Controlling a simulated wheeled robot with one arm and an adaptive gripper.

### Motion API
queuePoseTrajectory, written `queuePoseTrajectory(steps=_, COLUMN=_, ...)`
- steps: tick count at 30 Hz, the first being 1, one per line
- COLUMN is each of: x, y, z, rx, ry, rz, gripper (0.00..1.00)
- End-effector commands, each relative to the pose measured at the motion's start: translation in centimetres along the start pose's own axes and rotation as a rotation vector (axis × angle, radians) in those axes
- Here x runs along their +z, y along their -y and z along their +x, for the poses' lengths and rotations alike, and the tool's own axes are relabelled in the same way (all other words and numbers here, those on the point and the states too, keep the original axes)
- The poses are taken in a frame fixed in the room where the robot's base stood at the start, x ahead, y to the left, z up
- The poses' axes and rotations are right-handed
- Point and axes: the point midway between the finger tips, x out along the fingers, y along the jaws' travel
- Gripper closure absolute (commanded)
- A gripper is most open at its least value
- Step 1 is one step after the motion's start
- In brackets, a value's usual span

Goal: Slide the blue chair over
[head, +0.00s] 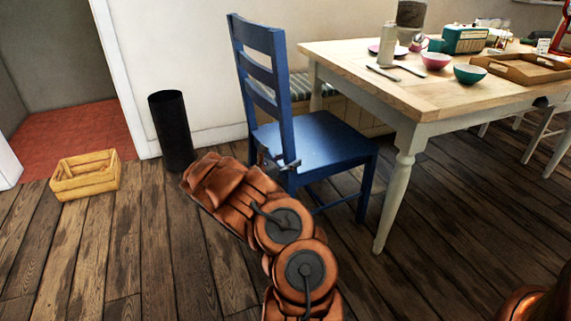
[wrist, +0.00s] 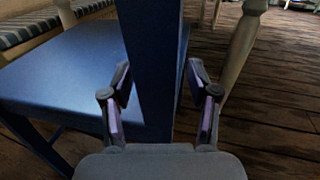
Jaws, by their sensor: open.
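The blue chair (head: 318,143) stands upright at the left end of the wooden table, its slatted back on the left and its seat reaching toward the table. My gripper (head: 280,163) is at the chair's near back post, at about seat height. In the wrist view my gripper (wrist: 160,95) is open, with one finger on each side of a blue post (wrist: 152,60). The chair's seat (wrist: 70,75) shows to the left of that post. I cannot tell whether either finger touches the post. In the head view the fingers are small and partly hidden.
The table (head: 430,100) holds bowls, a tray (head: 520,70) and a radio. A black bin (head: 172,130) stands against the wall left of the chair. A yellow crate (head: 85,175) lies farther left. A striped bench (head: 300,88) is behind the chair. Wooden floor lies clear at the front left.

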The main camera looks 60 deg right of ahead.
Motion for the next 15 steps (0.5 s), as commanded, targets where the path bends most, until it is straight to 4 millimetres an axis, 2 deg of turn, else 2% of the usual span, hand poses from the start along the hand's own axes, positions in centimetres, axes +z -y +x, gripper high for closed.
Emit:
queuePoseTrajectory(steps=8, x=0.04, y=0.0, z=0.05, rx=0.0, ry=0.0, rz=0.0, gripper=0.41)
queuePoseTrajectory(steps=15, x=0.04, y=-0.01, z=0.02, rx=0.0, ry=0.001, rz=0.0, gripper=0.66)
